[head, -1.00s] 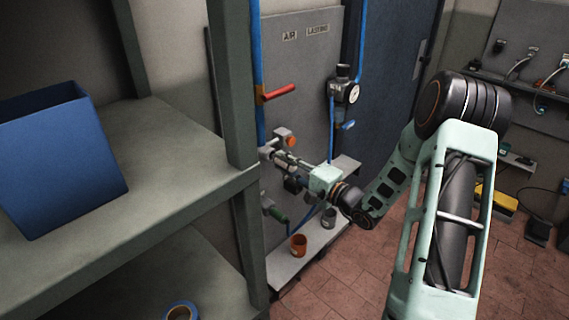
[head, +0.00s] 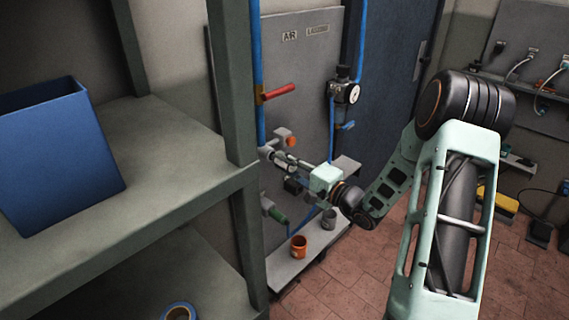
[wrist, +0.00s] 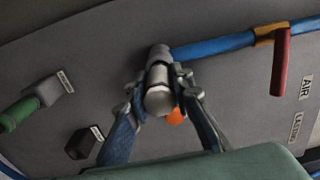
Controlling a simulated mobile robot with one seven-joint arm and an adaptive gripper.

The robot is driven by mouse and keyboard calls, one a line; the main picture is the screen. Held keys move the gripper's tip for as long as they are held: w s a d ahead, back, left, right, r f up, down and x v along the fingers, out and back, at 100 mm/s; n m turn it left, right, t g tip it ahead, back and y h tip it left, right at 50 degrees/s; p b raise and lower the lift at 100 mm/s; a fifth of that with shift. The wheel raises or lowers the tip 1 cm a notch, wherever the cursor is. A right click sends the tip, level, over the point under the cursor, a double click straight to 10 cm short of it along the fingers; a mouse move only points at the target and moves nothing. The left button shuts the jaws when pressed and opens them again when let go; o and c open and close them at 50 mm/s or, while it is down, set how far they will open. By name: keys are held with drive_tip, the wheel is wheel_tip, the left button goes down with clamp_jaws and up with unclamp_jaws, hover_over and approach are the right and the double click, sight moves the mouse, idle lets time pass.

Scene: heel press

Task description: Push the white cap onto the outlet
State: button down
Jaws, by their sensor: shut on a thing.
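The white cap (wrist: 158,98) is a pale, rounded cylinder in the middle of the wrist view. My gripper (wrist: 161,82) is shut on it, one finger on each side. The cap is lined up with the grey outlet (wrist: 159,53) on the wall panel, at the end of the blue pipe. I cannot tell how far the cap sits on the outlet. In the head view my gripper (head: 290,162) is at the panel, and its fingers mostly hide the cap.
An orange knob (wrist: 176,117) is close beside the cap. A red lever (head: 279,92) sits above. A green-ended fitting (head: 279,216) is below. An orange cup (head: 299,247) and a grey cup (head: 329,219) stand on the low ledge. A shelf post (head: 232,80) stands left.

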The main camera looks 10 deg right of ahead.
drive_tip(key=shift+b, duration=0.45)
drive_tip(key=shift+b+x, duration=0.5)
drive_tip(key=shift+x, duration=0.3)
drive_tip(key=c, duration=1.7)
unclamp_jaws()
drive_tip(key=shift+a, duration=0.1)
drive_tip(key=shift+o, duration=0.4)
